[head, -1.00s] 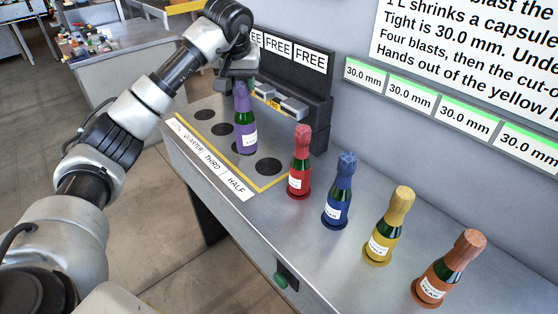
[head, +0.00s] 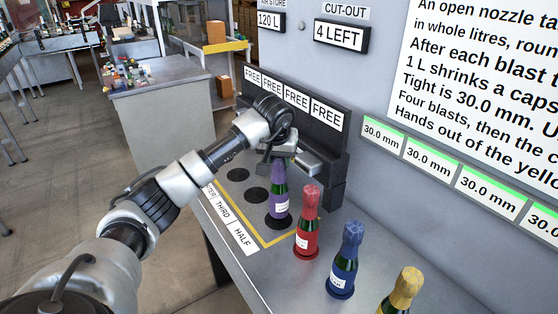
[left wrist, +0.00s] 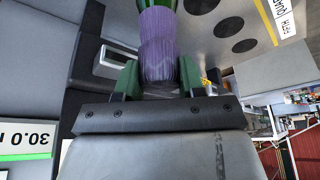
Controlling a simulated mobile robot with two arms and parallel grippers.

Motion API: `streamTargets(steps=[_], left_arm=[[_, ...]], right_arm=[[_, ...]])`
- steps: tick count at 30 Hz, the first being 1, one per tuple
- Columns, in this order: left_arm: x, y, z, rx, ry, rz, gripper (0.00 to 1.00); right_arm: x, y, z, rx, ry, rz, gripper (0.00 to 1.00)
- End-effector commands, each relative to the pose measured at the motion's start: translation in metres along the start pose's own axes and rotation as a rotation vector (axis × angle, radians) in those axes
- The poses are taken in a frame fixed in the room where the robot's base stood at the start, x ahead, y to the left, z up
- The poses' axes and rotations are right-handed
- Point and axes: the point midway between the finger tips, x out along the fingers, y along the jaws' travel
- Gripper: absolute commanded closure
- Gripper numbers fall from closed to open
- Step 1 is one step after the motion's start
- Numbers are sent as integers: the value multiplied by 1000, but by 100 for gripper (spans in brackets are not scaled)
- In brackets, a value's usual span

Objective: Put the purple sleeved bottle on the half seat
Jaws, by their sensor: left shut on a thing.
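The purple sleeved bottle (head: 279,193) is upright, its green glass and white label showing in the head view. My left gripper (head: 279,160) is shut on its purple neck from above. In the left wrist view the purple sleeve (left wrist: 160,50) sits between the green fingers. The bottle's base overlaps the black disc of the half seat (head: 270,225), the nearest disc, beside the HALF label (head: 242,237). I cannot tell whether the base touches the disc or is slightly above it. My right gripper is not in view.
A red bottle (head: 307,228) stands close to the right of the half seat. Blue (head: 343,262) and yellow (head: 402,294) bottles stand further along the bench. A dark nozzle rack (head: 322,140) with FREE signs rises behind the seats. A yellow line (head: 262,241) borders the seats.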

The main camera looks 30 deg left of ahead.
Motion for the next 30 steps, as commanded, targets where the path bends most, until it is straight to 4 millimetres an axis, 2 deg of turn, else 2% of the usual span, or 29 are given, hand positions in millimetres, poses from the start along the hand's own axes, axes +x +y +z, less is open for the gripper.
streamTargets(steps=[5,15,16,20,21,30], left_arm=[[14,-1,5,-2,3,1,100],[18,-1,6,-2,4,1,100],[19,0,7,-1,2,0,59],[18,0,7,-1,2,0,39],[18,0,7,-1,2,0,35],[15,0,6,-2,1,0,35]], right_arm=[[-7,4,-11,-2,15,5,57],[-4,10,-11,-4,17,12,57],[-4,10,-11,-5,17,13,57],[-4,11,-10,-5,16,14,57],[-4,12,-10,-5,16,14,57],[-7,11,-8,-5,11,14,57]])
